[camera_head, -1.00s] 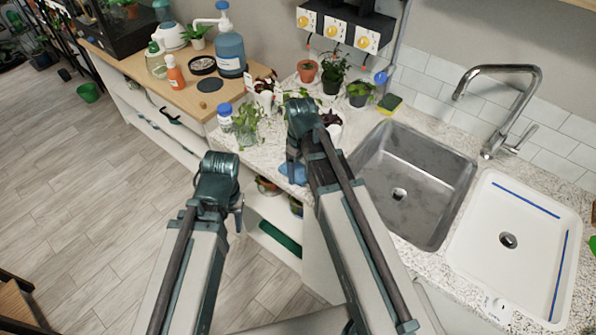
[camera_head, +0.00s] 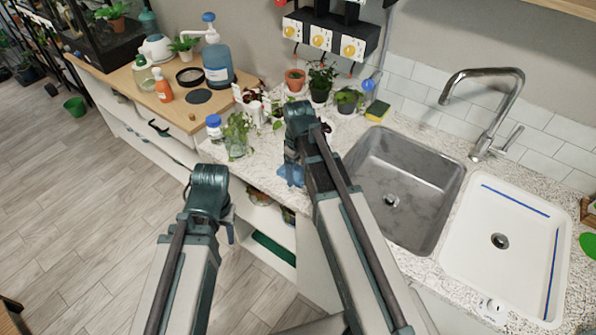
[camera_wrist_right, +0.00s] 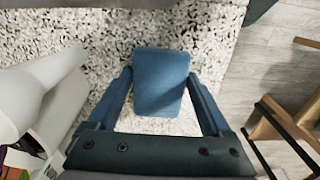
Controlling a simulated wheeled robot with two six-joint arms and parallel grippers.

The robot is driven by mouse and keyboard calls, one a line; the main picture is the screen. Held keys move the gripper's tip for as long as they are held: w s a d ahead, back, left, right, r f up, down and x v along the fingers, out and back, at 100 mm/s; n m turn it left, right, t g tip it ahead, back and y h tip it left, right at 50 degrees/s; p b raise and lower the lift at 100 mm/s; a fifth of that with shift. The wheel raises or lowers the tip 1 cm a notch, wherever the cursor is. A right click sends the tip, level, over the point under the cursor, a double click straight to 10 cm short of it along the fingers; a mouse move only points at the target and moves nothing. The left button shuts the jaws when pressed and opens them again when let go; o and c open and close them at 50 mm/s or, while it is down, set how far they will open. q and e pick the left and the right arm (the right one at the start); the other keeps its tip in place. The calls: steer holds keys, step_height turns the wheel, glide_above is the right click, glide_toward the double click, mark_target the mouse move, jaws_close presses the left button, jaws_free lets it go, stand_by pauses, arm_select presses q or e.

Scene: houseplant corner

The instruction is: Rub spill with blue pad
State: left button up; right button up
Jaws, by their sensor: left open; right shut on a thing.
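The blue pad (camera_wrist_right: 160,82) is held between the fingers of my right gripper (camera_wrist_right: 163,100), over the speckled counter in the right wrist view. In the head view, the pad (camera_head: 290,174) shows as a small blue patch below my right wrist, near the counter's front edge, mostly hidden by the arm. I cannot tell whether it touches the counter. My left gripper (camera_head: 230,228) is open and empty, left of the right arm and in front of the counter, partly hidden by its own wrist. I cannot make out a spill in either view.
Right of the pad are a steel sink (camera_head: 403,190) and a white basin (camera_head: 507,245). Behind it stand potted plants (camera_head: 320,82) and a yellow-green sponge (camera_head: 377,111). A glass jar with cuttings (camera_head: 237,140) and a blue-capped bottle (camera_head: 214,128) stand to the left.

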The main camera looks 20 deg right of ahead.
mark_target(283, 194)
steer(key=shift+s+a+f, duration=0.15)
steer(key=shift+s+a, duration=1.05)
steer(key=shift+a, duration=0.3)
steer(key=shift+s+a, duration=0.55)
steer(key=shift+a, duration=0.2)
steer(key=shift+s+a, duration=0.5)
steer(key=shift+a, duration=0.25)
step_height(283, 194, up, 6)
steer(key=p, duration=0.6)
steer(key=shift+d, duration=0.1)
steer(key=shift+w, duration=0.1)
step_height(283, 194, up, 3)
steer(key=p, duration=0.3)
